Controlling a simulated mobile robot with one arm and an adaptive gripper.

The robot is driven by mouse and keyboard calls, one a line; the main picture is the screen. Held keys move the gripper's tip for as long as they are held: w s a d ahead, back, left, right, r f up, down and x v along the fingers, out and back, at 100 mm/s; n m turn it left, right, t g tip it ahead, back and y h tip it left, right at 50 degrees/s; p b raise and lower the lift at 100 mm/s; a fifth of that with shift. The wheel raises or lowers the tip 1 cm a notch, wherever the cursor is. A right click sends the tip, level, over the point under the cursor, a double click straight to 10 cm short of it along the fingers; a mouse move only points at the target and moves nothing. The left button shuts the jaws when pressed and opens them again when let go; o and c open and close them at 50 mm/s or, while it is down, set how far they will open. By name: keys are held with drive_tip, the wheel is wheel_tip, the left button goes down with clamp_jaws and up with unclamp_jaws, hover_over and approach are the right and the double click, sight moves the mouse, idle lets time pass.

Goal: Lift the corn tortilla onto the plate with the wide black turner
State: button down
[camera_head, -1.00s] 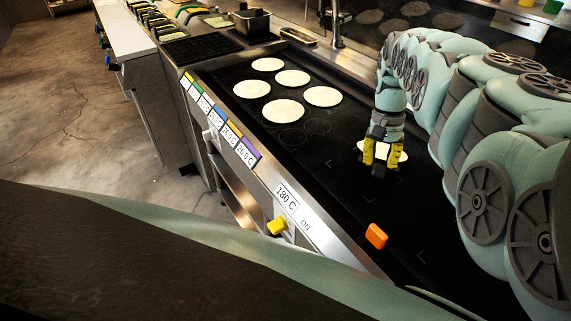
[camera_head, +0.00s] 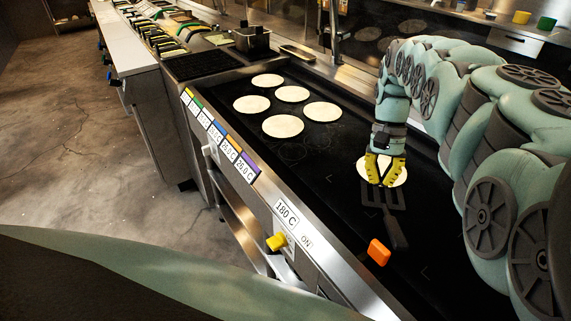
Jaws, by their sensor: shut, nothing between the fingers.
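My gripper (camera_head: 380,176) has yellow fingers. They are shut and empty over a single pale tortilla (camera_head: 399,180) on the right part of the black griddle, partly hiding it. A black slotted turner (camera_head: 396,232) lies just below the gripper in the picture. Its slotted end is by the tortilla's near edge and it stretches toward the lower right. It is dark on dark, so I cannot tell whether it touches the tortilla. A plate for the tortilla cannot be made out.
Several other tortillas (camera_head: 282,126) lie on the griddle (camera_head: 325,230) further left. An orange block (camera_head: 379,252) sits near the front edge, close to the turner. The steel front carries a yellow knob (camera_head: 276,241). A pot (camera_head: 252,40) stands beyond the far end.

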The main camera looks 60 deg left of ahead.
drive_tip(key=s+d+p, duration=0.4)
drive_tip(key=s+p, duration=0.3)
drive_tip(key=p, duration=0.5)
drive_tip(key=shift+s+d+r+p, duration=0.25)
drive_tip(key=shift+d+p, duration=0.15)
idle(0.3)
idle(0.4)
